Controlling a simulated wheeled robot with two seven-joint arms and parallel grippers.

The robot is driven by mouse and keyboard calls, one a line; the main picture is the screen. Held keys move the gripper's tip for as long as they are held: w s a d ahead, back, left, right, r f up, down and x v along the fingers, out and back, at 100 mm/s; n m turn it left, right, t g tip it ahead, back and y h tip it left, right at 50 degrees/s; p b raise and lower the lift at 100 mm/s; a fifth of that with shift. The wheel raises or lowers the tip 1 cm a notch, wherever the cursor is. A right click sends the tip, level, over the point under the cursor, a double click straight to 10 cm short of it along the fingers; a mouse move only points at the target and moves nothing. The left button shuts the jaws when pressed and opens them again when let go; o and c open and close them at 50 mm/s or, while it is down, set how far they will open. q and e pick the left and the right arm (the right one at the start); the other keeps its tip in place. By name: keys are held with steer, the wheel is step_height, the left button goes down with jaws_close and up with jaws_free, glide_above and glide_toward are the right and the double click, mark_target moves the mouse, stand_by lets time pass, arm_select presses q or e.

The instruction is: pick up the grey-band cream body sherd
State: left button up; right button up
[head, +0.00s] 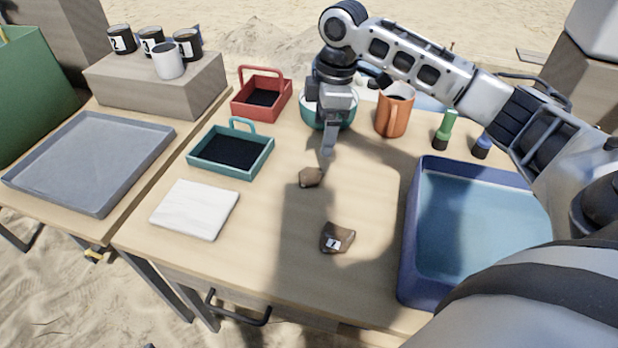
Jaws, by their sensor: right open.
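Two sherds lie on the wooden table. A small brown sherd (311,177) lies near the table's middle. A larger dark brown sherd (326,233) with a white numbered label lies nearer the front edge. I cannot make out a cream body or grey band on either one. My right gripper (328,150) reaches down from above, open and empty, a little behind and to the right of the small sherd, apart from it. My left gripper is not in view.
A teal bowl (316,118) stands just behind my right gripper, partly hidden. An orange mug (395,112) is right of it. A large blue tub (411,240) stands at right. Teal (262,165) and red (283,104) baskets and a white slab (194,209) are at left.

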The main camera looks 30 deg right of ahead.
glide_above(310, 175)
steer(key=s+d, duration=0.1)
steer(key=d, duration=0.1)
steer(key=f, duration=0.6)
steer(key=shift+s+a+b, duration=0.1)
steer(key=shift+a+b, duration=0.15)
steer(key=shift+b, duration=0.15)
steer(key=shift+w+a+f+b, duration=0.15)
steer(key=shift+a+f+b, duration=0.05)
steer(key=shift+f, duration=0.65)
steer(key=shift+w+a+f+b, duration=0.2)
steer(key=shift+f+b, duration=0.05)
steer(key=shift+f, duration=0.65)
steer(key=shift+w+a+f+b, duration=0.15)
steer(key=shift+a+f+b, duration=0.05)
steer(key=shift+f, duration=0.65)
steer(key=c, duration=1.1)
